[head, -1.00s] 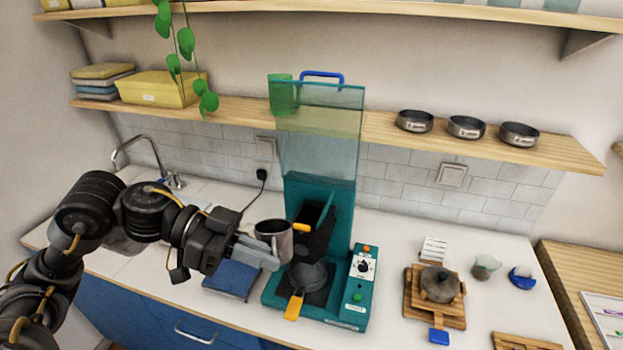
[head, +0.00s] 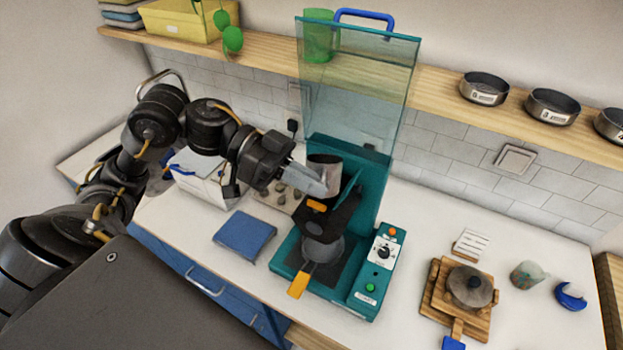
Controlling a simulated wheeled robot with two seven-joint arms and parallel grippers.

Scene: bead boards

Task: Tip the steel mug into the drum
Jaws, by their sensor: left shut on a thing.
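The steel mug (head: 327,170) is held by my left gripper (head: 318,184), whose fingers are shut on it from the left. The mug leans slightly and its contents cannot be seen. It is just above and behind the black, orange-tipped part (head: 335,216) of the teal machine (head: 358,180). I cannot tell whether they touch. Below sits a dark grey round vessel, which looks like the drum (head: 322,250), with a yellow-orange handle (head: 300,282) pointing forward. Its opening is mostly hidden. My right gripper is not in view.
A clear raised shield (head: 355,80) stands above the machine. A control box (head: 376,270) is at its right. A blue pad (head: 244,236) lies left. A lidded pot (head: 469,287) on wooden boards, a cup (head: 527,275) and a shelf (head: 440,85) with steel bowls are right.

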